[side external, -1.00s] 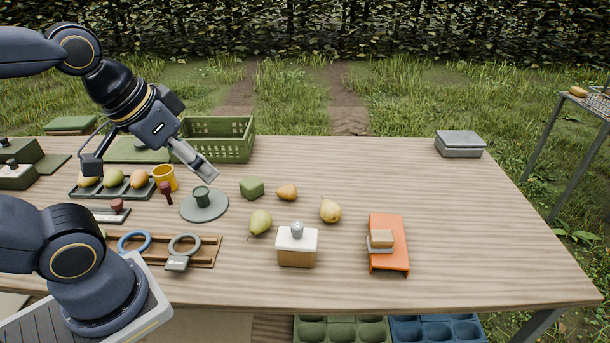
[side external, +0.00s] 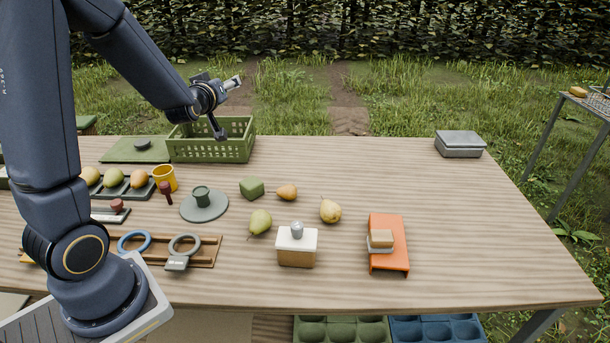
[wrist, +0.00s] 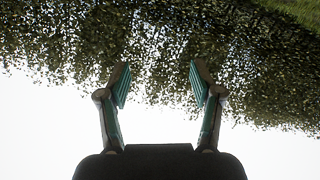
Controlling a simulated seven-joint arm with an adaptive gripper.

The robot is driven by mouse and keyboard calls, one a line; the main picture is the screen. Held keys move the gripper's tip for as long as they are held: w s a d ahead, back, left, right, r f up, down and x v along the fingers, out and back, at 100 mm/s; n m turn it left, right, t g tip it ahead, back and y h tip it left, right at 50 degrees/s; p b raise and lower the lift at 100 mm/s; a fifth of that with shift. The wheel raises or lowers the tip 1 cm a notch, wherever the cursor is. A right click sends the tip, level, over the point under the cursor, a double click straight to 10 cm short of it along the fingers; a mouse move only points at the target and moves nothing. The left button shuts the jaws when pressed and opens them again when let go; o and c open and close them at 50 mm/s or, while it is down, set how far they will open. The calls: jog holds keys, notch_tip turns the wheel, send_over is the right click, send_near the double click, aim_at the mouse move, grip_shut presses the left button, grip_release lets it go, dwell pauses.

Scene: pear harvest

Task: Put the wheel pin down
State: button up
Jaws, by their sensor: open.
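My gripper (side external: 230,106) is open and raised above the green crate (side external: 210,150) at the back left of the table. In the wrist view its two fingers (wrist: 160,78) are spread wide with nothing between them; behind them are hedge and bright sky. I cannot tell for sure which thing is the wheel pin. A small dark red upright piece (side external: 166,192) stands near the yellow cup, and a dark round piece (side external: 142,144) lies on the green board (side external: 118,152). A green disc with a post (side external: 204,205) sits nearby.
A yellow cup (side external: 165,177), a fruit tray (side external: 127,190) and a brown rack with rings (side external: 205,255) are at the left. Loose pears (side external: 330,211), a white-topped box (side external: 297,256) and an orange stand (side external: 397,250) occupy the middle. The right side is mostly clear; a grey box (side external: 460,142) stands there.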

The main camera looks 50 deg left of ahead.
jog(key=s+a+f+n+g+y, duration=0.2)
jog(key=s+a+f+g+y, duration=0.15)
jog(key=s+a+f, duration=0.45)
jog(key=n+g+h, duration=0.1)
jog(key=g, duration=0.4)
send_over(165, 188)
jog(key=d, duration=0.1)
notch_tip(165, 188, down, 15)
jog(key=f, duration=0.8)
jog(key=shift+s, duration=0.2)
jog(key=shift+r+x, duration=0.2)
jog(key=shift+x, duration=1.15)
jog(key=shift+w+a, duration=0.1)
jog(key=shift+c, duration=0.3)
grip_shut()
